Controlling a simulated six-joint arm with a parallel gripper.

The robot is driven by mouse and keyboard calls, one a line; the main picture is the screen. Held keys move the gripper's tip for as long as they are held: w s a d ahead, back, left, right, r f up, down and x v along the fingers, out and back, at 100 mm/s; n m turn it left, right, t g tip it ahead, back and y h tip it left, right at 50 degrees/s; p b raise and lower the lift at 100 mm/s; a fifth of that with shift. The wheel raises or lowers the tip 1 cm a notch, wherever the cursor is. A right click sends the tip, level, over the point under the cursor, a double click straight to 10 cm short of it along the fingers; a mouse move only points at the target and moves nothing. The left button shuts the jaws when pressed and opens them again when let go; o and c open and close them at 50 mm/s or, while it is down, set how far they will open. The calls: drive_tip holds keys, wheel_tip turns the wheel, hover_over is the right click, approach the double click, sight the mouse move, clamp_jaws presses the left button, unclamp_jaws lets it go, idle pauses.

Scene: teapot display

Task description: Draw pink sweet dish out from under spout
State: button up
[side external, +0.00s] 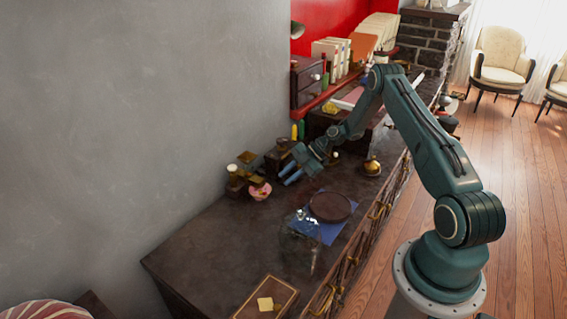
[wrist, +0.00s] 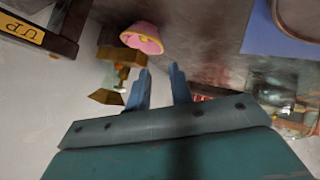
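The pink sweet dish (side external: 260,191) sits on the dark cabinet top near the grey wall, just left of my gripper in the side view. In the wrist view the dish (wrist: 146,36) shows a yellow rim, ahead of my fingertips and apart from them. My gripper (side external: 287,175) has two blue fingers spread with a gap between them; in the wrist view the gap (wrist: 159,74) is empty. A brass-coloured angular piece (wrist: 122,55) overlaps the dish's edge in the wrist view. I cannot make out for certain which part is the spout.
Small brown and gold items (side external: 236,180) stand beside the dish by the wall. A clear glass vessel (side external: 301,246) and a round dark tray (side external: 331,206) stand on or by a blue mat (side external: 330,232). The cabinet top (side external: 205,245) at front left is bare.

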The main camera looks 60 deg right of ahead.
sight(265, 195)
drive_tip(key=x, duration=1)
clamp_jaws()
